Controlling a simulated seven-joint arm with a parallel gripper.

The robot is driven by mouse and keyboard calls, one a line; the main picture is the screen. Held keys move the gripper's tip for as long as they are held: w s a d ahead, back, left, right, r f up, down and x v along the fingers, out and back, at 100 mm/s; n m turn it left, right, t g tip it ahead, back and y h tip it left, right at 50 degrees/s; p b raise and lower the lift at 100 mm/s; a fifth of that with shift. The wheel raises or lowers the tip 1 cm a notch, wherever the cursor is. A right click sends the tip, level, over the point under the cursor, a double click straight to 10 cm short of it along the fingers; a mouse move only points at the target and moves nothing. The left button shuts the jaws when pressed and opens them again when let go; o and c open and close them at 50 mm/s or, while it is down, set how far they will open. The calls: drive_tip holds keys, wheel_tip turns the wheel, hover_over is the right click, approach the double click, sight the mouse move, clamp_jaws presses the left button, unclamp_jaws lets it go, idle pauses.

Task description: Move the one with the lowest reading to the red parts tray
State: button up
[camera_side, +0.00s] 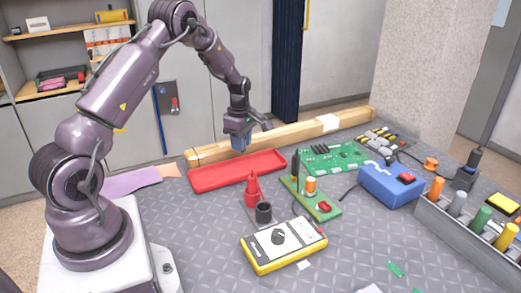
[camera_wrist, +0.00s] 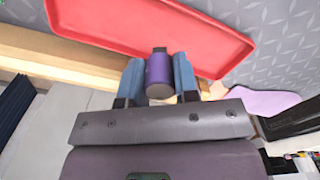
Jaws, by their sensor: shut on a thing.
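My gripper (camera_side: 238,140) is shut on a small purple cylinder (camera_wrist: 159,70), gripped between the two blue fingers in the wrist view. In the side view the cylinder is hard to make out between the fingers. The red parts tray (camera_side: 235,172) is long, shallow and empty in the side view. My gripper is above the tray's far edge, close to the wooden beam. In the wrist view the tray (camera_wrist: 205,35) lies beyond the cylinder. I cannot read any value on the cylinder.
A wooden beam (camera_side: 285,132) runs behind the tray. A yellow meter (camera_side: 283,245), a red and black stand (camera_side: 252,195), green boards (camera_side: 333,157) and a blue box (camera_side: 390,186) lie to the right. A grey rack (camera_side: 465,240) holds several coloured cylinders. Purple cloth (camera_side: 130,181) lies left.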

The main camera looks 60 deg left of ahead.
drive_tip(key=shift+s+a+f, duration=0.1)
drive_tip(key=shift+s+a, duration=0.05)
drive_tip(key=shift+a, duration=0.35)
drive_tip(key=shift+s+a+f, duration=0.1)
drive_tip(key=shift+s+a, duration=0.05)
drive_tip(key=shift+a, duration=0.3)
drive_tip(key=shift+f, duration=0.1)
hover_over(238, 172)
drive_tip(key=shift+w+f, duration=0.1)
drive_tip(key=shift+f, duration=2.6)
drive_tip(key=shift+f, duration=1.15)
drive_tip(key=o, duration=1)
drive_tip(key=shift+r, duration=0.1)
